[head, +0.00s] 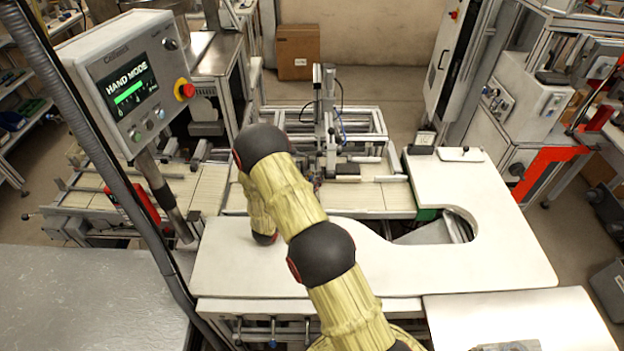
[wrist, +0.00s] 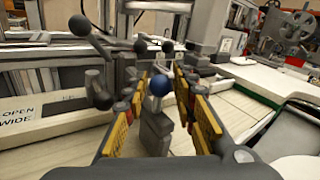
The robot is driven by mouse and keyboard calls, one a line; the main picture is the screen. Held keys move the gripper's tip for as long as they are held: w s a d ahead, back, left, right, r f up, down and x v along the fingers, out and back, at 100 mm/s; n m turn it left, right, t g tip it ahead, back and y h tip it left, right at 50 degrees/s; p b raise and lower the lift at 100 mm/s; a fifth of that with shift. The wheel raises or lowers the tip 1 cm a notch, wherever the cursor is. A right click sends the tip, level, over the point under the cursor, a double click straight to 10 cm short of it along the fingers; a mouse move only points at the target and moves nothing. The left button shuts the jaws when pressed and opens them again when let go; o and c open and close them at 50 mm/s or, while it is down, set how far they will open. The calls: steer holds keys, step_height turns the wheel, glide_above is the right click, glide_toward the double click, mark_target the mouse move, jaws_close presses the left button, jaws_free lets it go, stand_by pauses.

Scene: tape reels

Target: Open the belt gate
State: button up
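My gripper (wrist: 160,98) shows in the wrist view with its two yellow-padded fingers spread apart. A blue ball knob (wrist: 158,86) on a grey block (wrist: 155,132) appears between the fingers, with a visible gap on each side. I cannot tell how deep it lies between them, or whether this knob belongs to the belt gate. Pale slatted belt (wrist: 60,155) lies below. In the head view my arm hides the gripper and the knob; the belt (head: 370,197) runs behind the white worktop (head: 440,270).
A control panel (head: 130,85) showing HAND MODE stands at left. A metal post assembly (head: 328,125) rises over the belt. The white worktop is mostly bare.

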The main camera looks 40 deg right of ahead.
steer(key=shift+c, duration=0.4)
jaws_close()
